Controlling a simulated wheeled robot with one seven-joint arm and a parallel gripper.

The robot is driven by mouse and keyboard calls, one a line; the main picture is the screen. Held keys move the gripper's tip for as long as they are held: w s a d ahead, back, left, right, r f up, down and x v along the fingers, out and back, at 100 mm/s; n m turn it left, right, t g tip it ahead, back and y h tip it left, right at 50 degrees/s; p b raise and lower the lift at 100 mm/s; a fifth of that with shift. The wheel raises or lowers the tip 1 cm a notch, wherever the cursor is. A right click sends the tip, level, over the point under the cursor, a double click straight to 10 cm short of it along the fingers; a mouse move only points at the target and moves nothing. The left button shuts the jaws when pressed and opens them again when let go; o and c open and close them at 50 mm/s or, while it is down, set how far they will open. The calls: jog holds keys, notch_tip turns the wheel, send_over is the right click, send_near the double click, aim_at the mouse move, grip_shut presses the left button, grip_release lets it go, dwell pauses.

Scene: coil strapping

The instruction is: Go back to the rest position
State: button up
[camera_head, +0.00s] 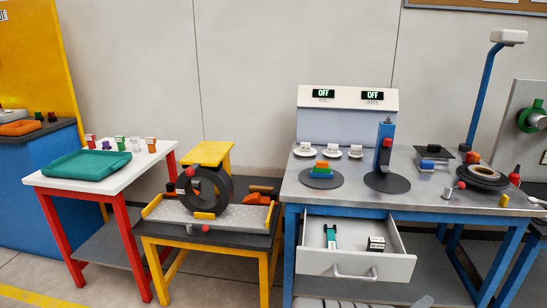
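My gripper cannot be made out in this view. Only pale shapes cut off by the bottom edge show in front of the grey bench, and I cannot tell which part they are. A black coil (205,193) stands upright on the low yellow-framed table (150,235), with a yellow block (204,215) at its front. An orange tool (257,198) lies to the right of the coil.
The open drawer juts forward from the bench. A white table with red legs (150,165) carries a green tray (80,165) and several small containers. A blue lamp post (483,90), a flat dark coil (482,177) and a blue stand (386,148) occupy the bench. Both displays read OFF.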

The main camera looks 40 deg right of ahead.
jog(key=w+a+r+m+t+y+p, duration=0.25)
jog(key=w+a+r+y+p, duration=0.2)
jog(key=w+a+p, duration=0.4)
jog(key=w+a+r+m+t+y+p, duration=0.2)
jog(key=w+a+r+m+y+p, duration=0.25)
jog(key=w, duration=0.65)
jog(key=w+a+r+n+y+p, duration=0.1)
jog(key=a+r+n+y+p, duration=0.1)
jog(key=a+r, duration=0.5)
jog(key=w+a+r+n+g+y+p, duration=0.1)
jog(key=a+r+n+y+p, duration=0.2)
jog(key=a, duration=1.7)
notch_tip(320, 180, up, 4)
jog(key=y+p, duration=0.2)
jog(key=p, duration=0.1)
jog(key=shift+w+a+n+p, duration=0.2)
jog(key=shift+a+n+p, duration=0.1)
jog(key=shift+p, duration=0.1)
jog(key=shift+c, duration=0.2)
